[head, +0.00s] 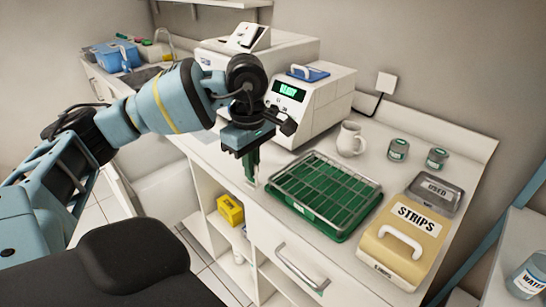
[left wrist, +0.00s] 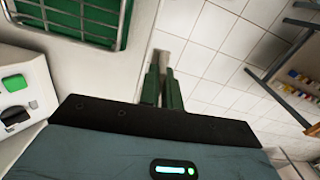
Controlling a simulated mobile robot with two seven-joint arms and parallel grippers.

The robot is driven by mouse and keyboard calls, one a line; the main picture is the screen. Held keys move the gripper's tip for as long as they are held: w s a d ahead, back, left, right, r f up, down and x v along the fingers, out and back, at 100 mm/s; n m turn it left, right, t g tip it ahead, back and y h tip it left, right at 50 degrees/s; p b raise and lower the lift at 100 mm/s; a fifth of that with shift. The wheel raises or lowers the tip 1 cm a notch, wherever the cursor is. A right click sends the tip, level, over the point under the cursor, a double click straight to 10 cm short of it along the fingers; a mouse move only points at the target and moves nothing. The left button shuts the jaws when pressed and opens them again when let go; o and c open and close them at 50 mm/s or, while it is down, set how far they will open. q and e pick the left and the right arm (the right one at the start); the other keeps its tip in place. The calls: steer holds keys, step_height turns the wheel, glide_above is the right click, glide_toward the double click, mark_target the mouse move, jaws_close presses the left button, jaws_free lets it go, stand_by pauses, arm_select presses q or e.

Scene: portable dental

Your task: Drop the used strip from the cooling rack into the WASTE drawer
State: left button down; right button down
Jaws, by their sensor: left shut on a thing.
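My left gripper (head: 251,178) points down at the counter's front edge, left of the cooling rack. It is shut on a thin pale strip (head: 250,183), of which only a small part shows below the green fingers. In the left wrist view the fingers (left wrist: 162,85) are close together, with a pale sliver between them. The cooling rack (head: 325,190) is a wire grid on a green tray; no strip is visible on it. Below the counter is a white drawer front (head: 285,262) with a grey handle; no WASTE label is readable. My right gripper is not in view.
A machine with a green display (head: 300,100), a white mug (head: 350,139) and two jars (head: 398,149) stand behind the rack. A grey USED tray (head: 455,206) and tan STRIPS box (head: 378,250) are at right. Open shelves with a yellow box (head: 230,210) lie below.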

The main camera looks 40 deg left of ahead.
arm_select(q)
steer(key=shift+s+a+r, duration=0.1)
steer(key=shift+s+a, duration=0.1)
steer(key=shift+s, duration=0.8)
steer(key=shift+s+a+r, duration=0.1)
steer(key=shift+s+a, duration=0.05)
steer(key=shift+s, duration=0.8)
